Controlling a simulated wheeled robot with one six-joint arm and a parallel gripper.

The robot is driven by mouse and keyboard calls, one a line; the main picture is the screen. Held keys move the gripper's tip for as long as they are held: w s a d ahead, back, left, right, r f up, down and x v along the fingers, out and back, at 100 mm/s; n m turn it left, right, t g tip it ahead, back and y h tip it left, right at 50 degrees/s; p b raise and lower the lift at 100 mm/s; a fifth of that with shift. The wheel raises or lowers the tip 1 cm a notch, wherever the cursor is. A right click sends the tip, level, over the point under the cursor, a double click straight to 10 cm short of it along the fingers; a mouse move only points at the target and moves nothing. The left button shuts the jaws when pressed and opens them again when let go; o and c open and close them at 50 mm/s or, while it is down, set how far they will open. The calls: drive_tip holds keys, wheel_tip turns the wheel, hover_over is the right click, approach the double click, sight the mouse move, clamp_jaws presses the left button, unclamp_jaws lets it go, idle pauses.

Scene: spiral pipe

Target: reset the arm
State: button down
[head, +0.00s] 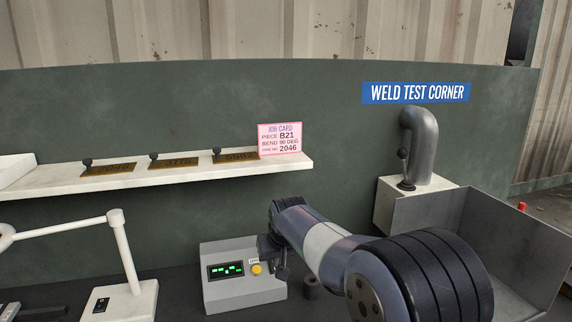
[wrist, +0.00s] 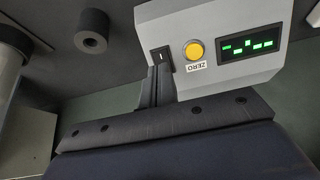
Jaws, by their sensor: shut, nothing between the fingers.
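My arm (head: 325,247) reaches from the lower right of the head view towards a grey box with a green display. My gripper (head: 281,272) is at its end, beside the right side of that box, partly hidden by the arm. In the wrist view my gripper's dark fingers (wrist: 159,70) are shut together with nothing between them. They overlap the edge of the box's front in that view; I cannot tell whether they touch it.
The grey box (head: 240,290) has a yellow ZERO button. A dark ring (head: 311,286) stands right of it. A white lamp (head: 126,262) is at left. A shelf (head: 190,171) holds brass plates and a pink job card (head: 280,139). A bent pipe (head: 424,142) stands behind an open metal bin (head: 430,212).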

drive_tip(key=shift+v, duration=2.05)
drive_tip(key=shift+r, duration=0.1)
drive_tip(key=s+d+r+p, duration=0.1)
drive_tip(key=s+r+p, duration=0.1)
drive_tip(key=s+r, duration=0.25)
drive_tip(key=w+b+x, duration=0.1)
drive_tip(key=b+x, duration=0.1)
drive_tip(key=x, duration=0.8)
drive_tip(key=shift+w, duration=0.35)
